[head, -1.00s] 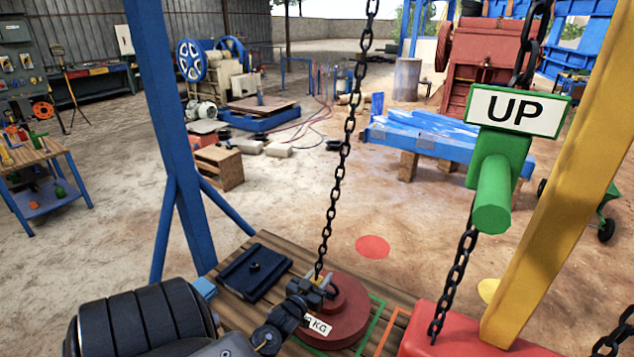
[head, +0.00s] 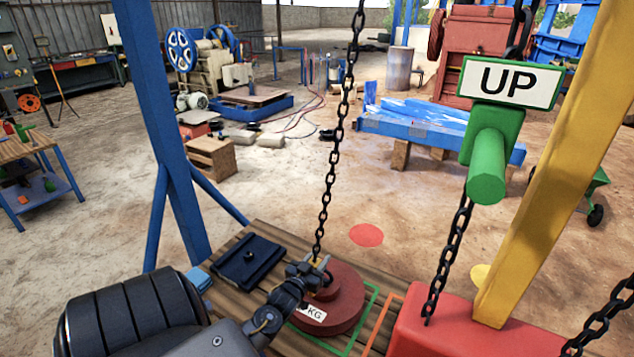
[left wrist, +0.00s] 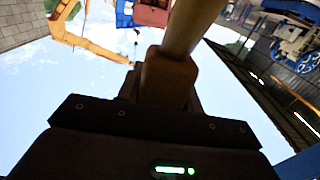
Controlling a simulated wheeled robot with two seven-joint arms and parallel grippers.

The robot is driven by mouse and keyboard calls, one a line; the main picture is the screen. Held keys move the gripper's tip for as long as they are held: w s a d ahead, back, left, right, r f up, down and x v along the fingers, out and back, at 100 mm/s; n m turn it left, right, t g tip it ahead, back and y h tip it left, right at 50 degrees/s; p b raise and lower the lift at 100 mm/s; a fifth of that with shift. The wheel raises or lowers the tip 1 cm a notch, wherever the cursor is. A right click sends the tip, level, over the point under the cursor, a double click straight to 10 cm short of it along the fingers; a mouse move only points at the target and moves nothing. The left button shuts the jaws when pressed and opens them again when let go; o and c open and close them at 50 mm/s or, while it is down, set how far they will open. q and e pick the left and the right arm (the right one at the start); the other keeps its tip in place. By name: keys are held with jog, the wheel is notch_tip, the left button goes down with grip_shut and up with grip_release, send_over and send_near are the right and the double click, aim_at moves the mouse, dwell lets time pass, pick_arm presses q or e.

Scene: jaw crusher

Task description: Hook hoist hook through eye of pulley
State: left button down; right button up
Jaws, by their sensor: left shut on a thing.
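The black hoist chain (head: 333,160) hangs from above and ends at my left gripper (head: 317,272). The gripper is shut on the hoist hook, which fingers mostly hide in the head view. In the left wrist view a smooth brownish piece, seemingly the hook (left wrist: 170,75), sits between the jaws. A red round weight (head: 345,305) with a white KG label stands on the wooden boards, just beside and below the gripper. Its top is partly behind the fingers. I cannot make out the pulley's eye or whether the hook passes through it. My right gripper is not in view.
A dark blue plate (head: 250,262) lies on the boards left of the weight. A blue post (head: 165,130) stands at left. A green handle with an UP sign (head: 510,83), a red box (head: 440,335) and a yellow post (head: 555,185) stand at right.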

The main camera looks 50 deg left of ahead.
pick_arm(q)
jog(key=x, duration=0.3)
jog(key=shift+w+r+b, duration=0.2)
jog(key=shift+r+b, duration=0.05)
jog(key=shift+b, duration=0.15)
jog(key=shift+a+r, duration=0.1)
jog(key=shift+r, duration=0.05)
dwell(0.3)
jog(key=shift+w+a+r, duration=0.15)
jog(key=shift+w+r, duration=0.2)
jog(key=shift+w, duration=0.1)
jog(key=shift+w+r+p, duration=0.1)
jog(key=shift+r+p, duration=0.05)
jog(key=shift+p, duration=0.2)
jog(key=shift+w+a+r+p, duration=0.15)
jog(key=shift+w+r+p, duration=0.2)
jog(key=shift+r, duration=0.3)
